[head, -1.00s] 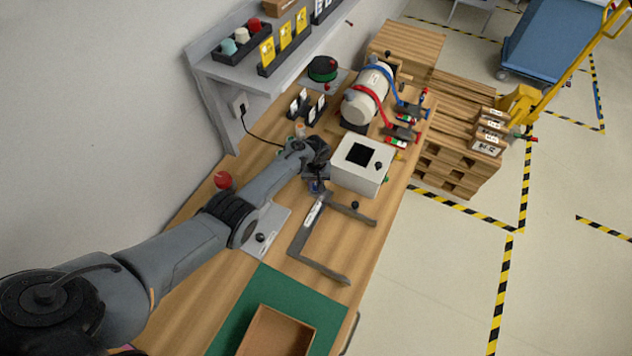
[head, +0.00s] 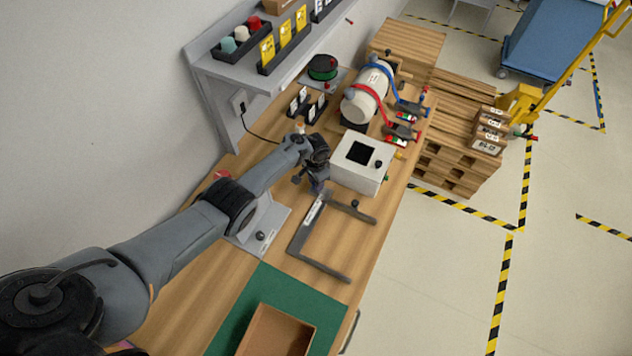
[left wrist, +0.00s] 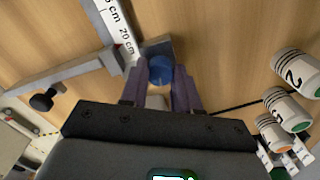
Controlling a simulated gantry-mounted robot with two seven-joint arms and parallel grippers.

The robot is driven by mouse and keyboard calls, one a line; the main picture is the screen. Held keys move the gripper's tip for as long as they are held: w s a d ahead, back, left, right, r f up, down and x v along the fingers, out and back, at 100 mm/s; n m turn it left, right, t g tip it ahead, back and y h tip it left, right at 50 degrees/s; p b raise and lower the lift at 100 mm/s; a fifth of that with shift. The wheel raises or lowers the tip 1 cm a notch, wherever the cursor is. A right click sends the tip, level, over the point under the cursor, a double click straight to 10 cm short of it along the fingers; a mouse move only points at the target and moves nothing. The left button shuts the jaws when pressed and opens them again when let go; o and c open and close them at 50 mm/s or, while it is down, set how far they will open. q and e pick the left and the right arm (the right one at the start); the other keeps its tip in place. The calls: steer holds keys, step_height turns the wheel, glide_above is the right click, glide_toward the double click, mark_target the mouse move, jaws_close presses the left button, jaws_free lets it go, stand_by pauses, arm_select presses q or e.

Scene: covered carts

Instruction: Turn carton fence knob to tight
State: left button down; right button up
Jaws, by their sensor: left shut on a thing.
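The carton fence (head: 296,240) is a grey U-shaped frame lying flat on the wooden bench, with a white centimetre scale along one bar. It also shows in the left wrist view (left wrist: 65,77). A round blue knob (left wrist: 160,70) sits at the end of the scale bar there, and a black knob (left wrist: 43,102) is on the side bar. My left gripper (head: 320,188) is over the fence's far corner. In the left wrist view its fingers (left wrist: 160,88) are shut on the blue knob, one on each side. In the head view the gripper hides this knob.
A white box (head: 361,175) with a dark window stands just beyond the fence. A green mat (head: 232,318) with an open brown carton (head: 258,327) lies at the near end. White numbered containers (left wrist: 285,108) stand to the right in the left wrist view.

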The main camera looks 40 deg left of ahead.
arm_select(q)
steer(key=m+b, duration=0.1)
steer(key=m, duration=0.4)
steer(key=shift+m, duration=0.3)
steer(key=m+b, duration=0.2)
steer(key=m, duration=0.3)
steer(key=shift+m, duration=0.3)
steer(key=c, duration=0.8)
jaws_free()
step_height(320, 180, up, 11)
steer(key=p, duration=0.3)
steer(key=shift+f+p, duration=0.1)
steer(key=shift+p, duration=0.3)
